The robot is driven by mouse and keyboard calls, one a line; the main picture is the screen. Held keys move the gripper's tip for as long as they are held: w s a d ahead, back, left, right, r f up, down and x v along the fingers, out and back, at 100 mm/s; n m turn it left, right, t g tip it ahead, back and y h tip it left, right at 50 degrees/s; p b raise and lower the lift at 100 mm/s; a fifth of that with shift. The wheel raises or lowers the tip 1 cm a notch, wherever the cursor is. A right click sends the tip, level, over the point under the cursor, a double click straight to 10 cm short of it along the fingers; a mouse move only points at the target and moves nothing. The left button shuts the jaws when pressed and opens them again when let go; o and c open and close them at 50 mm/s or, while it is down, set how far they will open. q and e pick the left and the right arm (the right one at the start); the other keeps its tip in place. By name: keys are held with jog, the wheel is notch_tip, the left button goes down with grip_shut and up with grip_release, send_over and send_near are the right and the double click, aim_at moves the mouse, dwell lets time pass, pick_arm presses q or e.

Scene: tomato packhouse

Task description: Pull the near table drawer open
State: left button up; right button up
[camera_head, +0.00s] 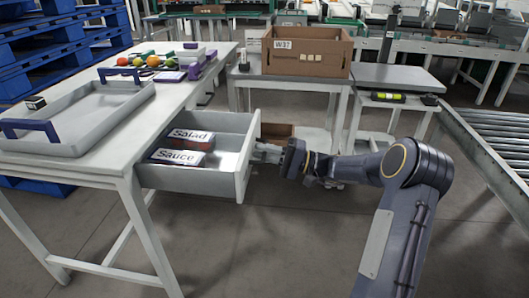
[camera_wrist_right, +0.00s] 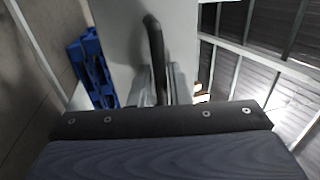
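The near table drawer (camera_head: 242,172) is pulled out from the right side of the pale table (camera_head: 110,158). Inside it lie a box marked Salad (camera_head: 190,139) and a box marked Sauce (camera_head: 178,157). My right gripper (camera_head: 262,153) is at the outside of the drawer's front panel. In the right wrist view, the dark curved drawer handle (camera_wrist_right: 154,40) runs down between the grey fingers (camera_wrist_right: 161,85), which look closed on it. The handle is hidden in the head view. My left gripper is not in view.
A grey tray (camera_head: 105,118) with blue handles and several tomatoes (camera_head: 137,61) are on the table. A cardboard box (camera_head: 307,52) stands on a bench behind. A roller conveyor (camera_head: 490,135) is at the right. Open floor lies in front of the drawer.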

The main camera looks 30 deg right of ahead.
jog(key=shift+d, duration=0.1)
jog(key=p+v, duration=0.2)
jog(key=v, duration=0.5)
jog(key=shift+s+d, duration=0.2)
jog(key=shift+s, duration=0.05)
jog(key=shift+f, duration=0.1)
